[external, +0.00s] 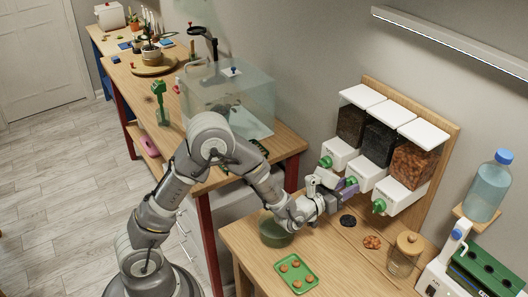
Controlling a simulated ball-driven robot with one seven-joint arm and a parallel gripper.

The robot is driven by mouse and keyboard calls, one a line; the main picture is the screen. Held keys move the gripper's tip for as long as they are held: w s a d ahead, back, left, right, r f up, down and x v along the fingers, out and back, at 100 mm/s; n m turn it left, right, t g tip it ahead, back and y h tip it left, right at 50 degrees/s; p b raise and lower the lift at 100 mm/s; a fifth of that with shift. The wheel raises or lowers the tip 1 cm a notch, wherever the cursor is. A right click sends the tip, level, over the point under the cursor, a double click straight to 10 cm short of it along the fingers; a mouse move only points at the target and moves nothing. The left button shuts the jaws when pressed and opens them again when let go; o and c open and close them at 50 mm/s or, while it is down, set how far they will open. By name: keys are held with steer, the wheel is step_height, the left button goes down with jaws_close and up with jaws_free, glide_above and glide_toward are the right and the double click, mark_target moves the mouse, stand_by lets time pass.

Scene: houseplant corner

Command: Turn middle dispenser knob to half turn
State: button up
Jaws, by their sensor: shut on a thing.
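Three dispensers hang side by side on a wooden wall board (447,137). The middle dispenser (379,143) has a clear bin of black material and a white base. Its green knob (351,182) is mostly hidden by my gripper. My gripper (349,187) reaches in from the left, with its fingers at that knob and shut on it. How far the knob is turned is too small to tell. The left dispenser's green knob (327,161) and the right dispenser's green knob (379,206) are free.
On the wooden bench are a dark green bowl (275,232) under my arm, a green tray (298,282) with several orange pieces, a black pile (348,221), an orange pile (372,242) and a glass jar (403,258). A glass tank (225,98) stands behind my arm.

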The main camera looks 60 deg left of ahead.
steer(key=shift+f+m+b, duration=0.15)
steer(key=shift+m+b, duration=0.25)
steer(key=shift+m, duration=0.6)
steer(key=o, duration=1)
steer(key=shift+o, duration=0.2)
steer(key=s+p, duration=0.1)
steer(key=s, duration=0.6)
steer(key=shift+s+p, duration=0.3)
steer(key=shift+s, duration=0.1)
